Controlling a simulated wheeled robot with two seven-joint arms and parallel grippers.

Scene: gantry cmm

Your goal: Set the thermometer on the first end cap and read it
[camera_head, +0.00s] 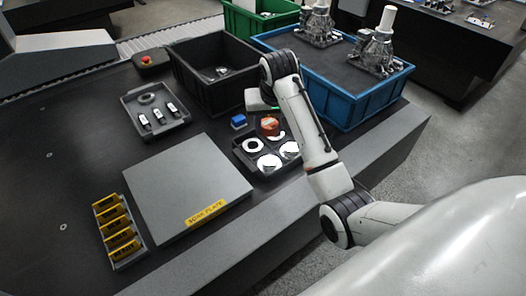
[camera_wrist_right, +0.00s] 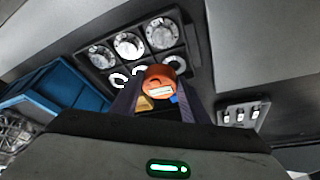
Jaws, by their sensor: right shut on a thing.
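The thermometer looks like a round orange-red body (camera_head: 269,127) with a pale marking on its face; it also shows in the wrist view (camera_wrist_right: 160,80). My right gripper (camera_wrist_right: 157,100) is shut on it, with a dark finger on each side. In the head view the wrist hides most of that gripper. The thermometer is over or beside the far edge of a dark compartment tray (camera_head: 243,158). Bright metal end caps (camera_head: 269,162) and pale rings (camera_head: 252,145) sit in that tray. I cannot tell which cap is the first. My left gripper is not in view.
A grey plate (camera_head: 187,190) with a yellow label lies left of the tray. A blue block (camera_head: 238,121) stands near the tray. A grey tray (camera_head: 157,124) holds small devices and a ring. Black (camera_head: 190,80) and blue (camera_head: 345,118) bins stand behind. A yellow-labelled rack (camera_head: 130,259) is front left.

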